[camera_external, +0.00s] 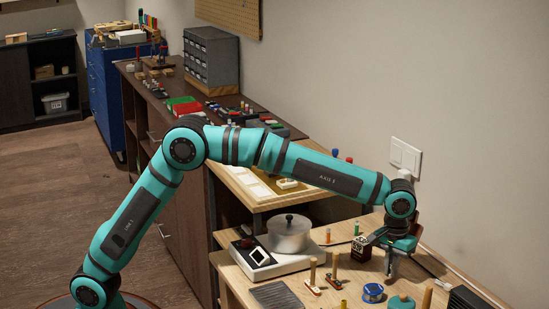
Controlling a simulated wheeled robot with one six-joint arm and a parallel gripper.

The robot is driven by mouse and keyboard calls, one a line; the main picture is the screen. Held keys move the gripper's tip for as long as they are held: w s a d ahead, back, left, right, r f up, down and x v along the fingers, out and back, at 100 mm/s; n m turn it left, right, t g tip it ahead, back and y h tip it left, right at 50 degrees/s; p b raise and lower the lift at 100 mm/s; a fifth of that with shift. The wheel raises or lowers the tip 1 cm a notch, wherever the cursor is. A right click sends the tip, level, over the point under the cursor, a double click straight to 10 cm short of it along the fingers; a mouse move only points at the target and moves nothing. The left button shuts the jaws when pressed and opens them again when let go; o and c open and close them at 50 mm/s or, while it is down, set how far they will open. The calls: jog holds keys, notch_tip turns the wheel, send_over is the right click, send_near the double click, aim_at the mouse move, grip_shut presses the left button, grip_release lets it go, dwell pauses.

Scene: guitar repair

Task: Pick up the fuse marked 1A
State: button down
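My gripper (389,271) points down over the back right of the wooden workbench (240,284), close to the wall. It is small in this view, and the gap between its fingers is not clear, so I cannot tell whether it is open or shut. A dark box with pale markings (361,249) stands just left of it. I cannot make out a fuse or any 1A marking. Small upright cylinders, one orange and green (328,236) and one yellow-green (356,228), stand further left; what they are is unclear.
A silver lidded pot (289,234) sits on a pale appliance at the left. Wooden-handled tools (313,274), a blue spool (373,292) and a teal round item (401,301) are near the front. A black ribbed block (468,299) is at the right. The wall with a switch (405,157) is close behind.

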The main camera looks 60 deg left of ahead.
jog(key=shift+r, duration=0.15)
notch_tip(320, 180, up, 10)
jog(key=shift+f, duration=0.1)
dwell(0.6)
